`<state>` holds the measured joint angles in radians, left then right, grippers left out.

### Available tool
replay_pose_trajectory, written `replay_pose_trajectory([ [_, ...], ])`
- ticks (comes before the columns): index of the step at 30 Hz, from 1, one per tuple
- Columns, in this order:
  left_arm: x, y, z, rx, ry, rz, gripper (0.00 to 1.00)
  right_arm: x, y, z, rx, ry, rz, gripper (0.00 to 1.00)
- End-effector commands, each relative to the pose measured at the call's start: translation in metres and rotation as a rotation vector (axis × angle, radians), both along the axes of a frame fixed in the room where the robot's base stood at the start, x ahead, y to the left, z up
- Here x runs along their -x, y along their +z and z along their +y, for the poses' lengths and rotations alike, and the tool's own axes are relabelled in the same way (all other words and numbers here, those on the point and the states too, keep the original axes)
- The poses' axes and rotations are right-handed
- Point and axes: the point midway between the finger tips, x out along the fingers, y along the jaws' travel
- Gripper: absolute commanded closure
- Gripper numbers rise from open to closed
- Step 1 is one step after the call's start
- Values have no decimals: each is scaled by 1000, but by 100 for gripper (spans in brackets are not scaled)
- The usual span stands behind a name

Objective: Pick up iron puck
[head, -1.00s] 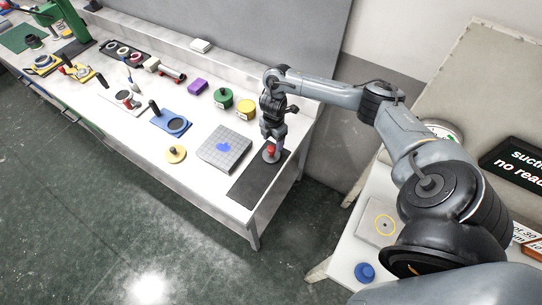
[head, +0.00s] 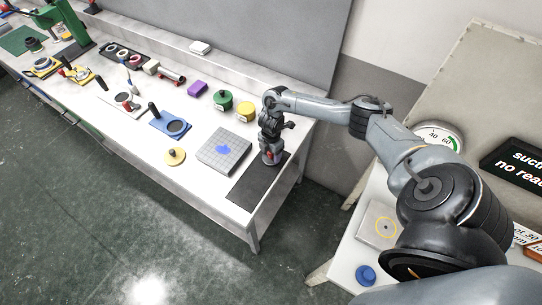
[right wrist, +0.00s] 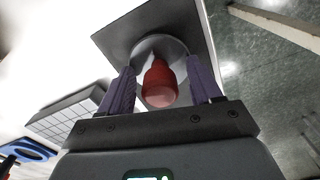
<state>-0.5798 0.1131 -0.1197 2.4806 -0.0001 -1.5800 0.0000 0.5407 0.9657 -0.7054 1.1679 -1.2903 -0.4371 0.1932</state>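The iron puck is a grey disc with a red knob, on a dark mat (head: 254,189) at the right end of the bench. In the right wrist view the puck's grey disc (right wrist: 173,45) lies on the mat and its red knob (right wrist: 160,84) stands up toward the camera. My right gripper (head: 268,160) is down over the puck and mostly hides it in the head view. In the right wrist view its two purple-grey fingers (right wrist: 161,88) are open on either side of the knob, with gaps on both sides. My left gripper is not in view.
A gridded grey plate (head: 224,151) with a blue patch lies left of the mat. Beyond it stand a yellow tin (head: 245,112), a green tin (head: 223,100) and a purple block (head: 197,88).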

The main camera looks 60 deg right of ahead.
Motion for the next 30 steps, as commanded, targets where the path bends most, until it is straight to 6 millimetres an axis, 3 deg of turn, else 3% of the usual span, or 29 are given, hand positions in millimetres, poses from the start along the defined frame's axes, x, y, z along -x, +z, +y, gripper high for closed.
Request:
replay_pose_trajectory([
  [2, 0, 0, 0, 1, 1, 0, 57, 0, 0, 0, 0, 0, 0, 49],
  [12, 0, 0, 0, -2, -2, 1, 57, 0, 0, 0, 0, 0, 0, 100],
  [23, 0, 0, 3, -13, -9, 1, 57, -1, 2, 0, 0, 0, -2, 100],
  [30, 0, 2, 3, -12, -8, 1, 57, -1, 14, -1, 0, 1, -3, 100],
])
